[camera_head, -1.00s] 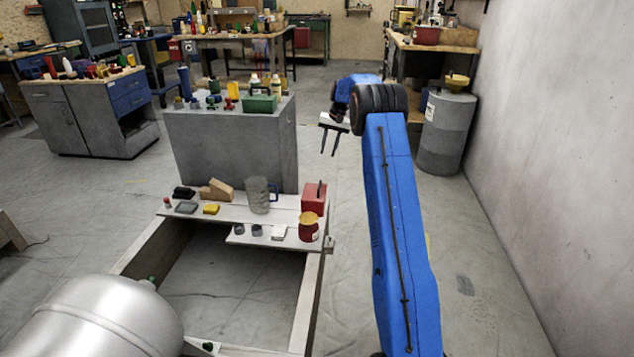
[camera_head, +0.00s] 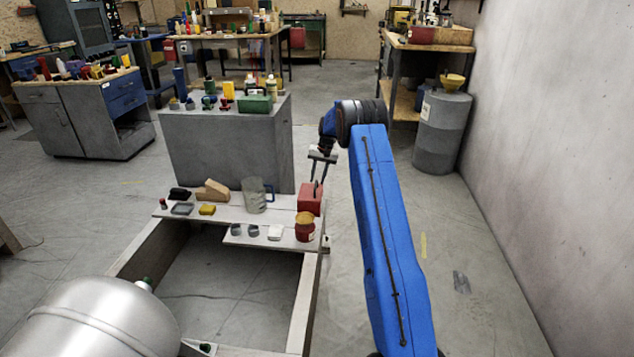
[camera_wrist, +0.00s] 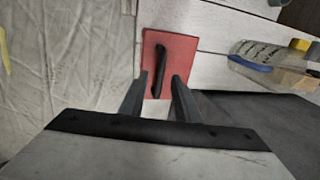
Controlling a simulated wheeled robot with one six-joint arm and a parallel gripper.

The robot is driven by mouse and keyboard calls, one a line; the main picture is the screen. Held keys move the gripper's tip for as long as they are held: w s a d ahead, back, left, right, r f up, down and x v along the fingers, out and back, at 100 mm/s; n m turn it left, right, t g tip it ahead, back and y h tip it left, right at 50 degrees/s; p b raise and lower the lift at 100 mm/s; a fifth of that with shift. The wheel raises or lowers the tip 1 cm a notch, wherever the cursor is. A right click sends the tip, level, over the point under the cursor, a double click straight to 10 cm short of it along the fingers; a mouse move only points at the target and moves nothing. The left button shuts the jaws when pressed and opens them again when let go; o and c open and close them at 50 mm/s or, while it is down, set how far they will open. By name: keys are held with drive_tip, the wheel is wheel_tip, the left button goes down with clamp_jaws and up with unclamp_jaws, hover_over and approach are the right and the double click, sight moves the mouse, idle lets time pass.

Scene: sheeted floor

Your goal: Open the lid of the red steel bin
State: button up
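The red steel bin (camera_head: 309,199) is a small red box with a dark upright handle on its lid. It stands at the right end of the white plank shelf, and its lid looks shut. In the wrist view the bin (camera_wrist: 180,58) shows from above, with the black lid handle (camera_wrist: 158,72) running lengthwise. My gripper (camera_head: 318,172) is above and just behind the bin. In the wrist view its two fingers (camera_wrist: 159,82) are apart with nothing between them, pointing at the bin near the handle. Whether they touch it, I cannot tell.
A red-brown jar (camera_head: 305,228) stands in front of the bin. A clear mug with a blue handle (camera_head: 254,196) stands to its left. A large grey block (camera_head: 228,150) stands behind the shelf (camera_head: 225,213).

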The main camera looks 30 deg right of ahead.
drive_tip(key=shift+w+a+f, duration=0.15)
drive_tip(key=shift+f, duration=0.85)
clamp_jaws()
drive_tip(key=shift+a+r, duration=0.1)
drive_tip(key=shift+a, duration=0.05)
